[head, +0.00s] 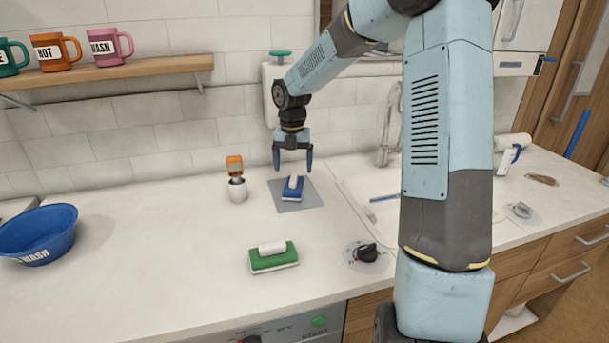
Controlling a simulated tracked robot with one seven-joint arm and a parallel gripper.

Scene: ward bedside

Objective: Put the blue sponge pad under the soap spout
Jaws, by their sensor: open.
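The blue sponge pad (290,194) with a white grip on top lies on a grey square mat (313,200) on the counter, left of the sink. My gripper (293,168) is open and empty, pointing down, with its two blue fingers apart just above and behind the pad in the picture. It does not visibly touch the pad. A white wall dispenser (269,108) with a green top (281,54) is on the tiles behind my arm, above the mat. Its spout is hidden by my arm and gripper.
A blue bowl (38,234) stands far left. The sink (352,180) is right. The left-middle counter is clear.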

